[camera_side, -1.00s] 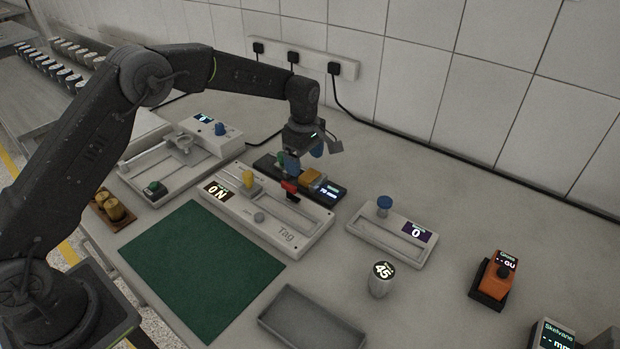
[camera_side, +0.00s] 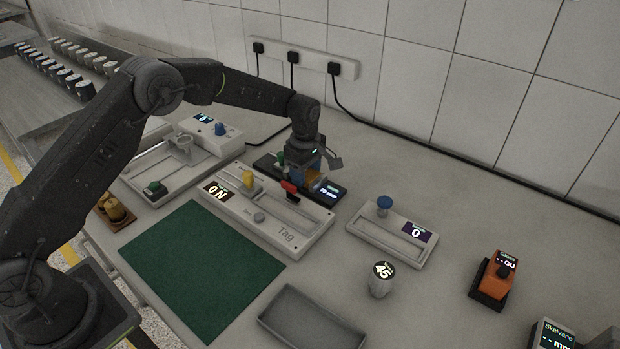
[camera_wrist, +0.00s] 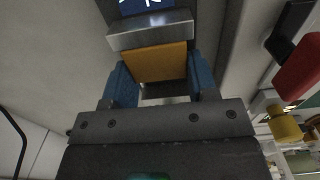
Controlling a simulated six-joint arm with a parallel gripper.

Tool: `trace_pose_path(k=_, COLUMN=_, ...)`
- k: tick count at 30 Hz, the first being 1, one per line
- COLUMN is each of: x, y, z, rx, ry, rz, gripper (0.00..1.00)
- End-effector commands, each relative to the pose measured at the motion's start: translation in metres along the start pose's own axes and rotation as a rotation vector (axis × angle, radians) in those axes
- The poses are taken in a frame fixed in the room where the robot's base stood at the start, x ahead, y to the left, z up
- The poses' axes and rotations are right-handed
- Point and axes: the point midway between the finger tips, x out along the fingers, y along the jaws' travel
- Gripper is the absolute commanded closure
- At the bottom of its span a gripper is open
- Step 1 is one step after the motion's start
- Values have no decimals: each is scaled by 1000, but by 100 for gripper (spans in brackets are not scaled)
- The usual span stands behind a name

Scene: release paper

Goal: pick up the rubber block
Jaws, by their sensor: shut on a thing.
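The rubber block appears as an orange-tan block (camera_side: 313,181) on the black device (camera_side: 330,191) with a lit "70 mm" display. In the wrist view the block (camera_wrist: 155,61) sits between the blue finger pads, against a grey metal bar. My gripper (camera_side: 307,174) is lowered over the device and shut on the block, one blue pad on each side. In the side view the gripper hides part of the block. I cannot tell whether the block is clear of the device.
A white unit (camera_side: 363,224) with a blue knob is to the right. A green mat (camera_side: 200,265) and grey tray (camera_side: 300,325) lie nearer. A power strip (camera_side: 310,62) is on the wall.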

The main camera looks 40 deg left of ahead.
Motion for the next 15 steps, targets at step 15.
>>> trace_pose_path(k=15, x=-10, y=1, z=0, rx=0, ry=0, rz=2, gripper=71)
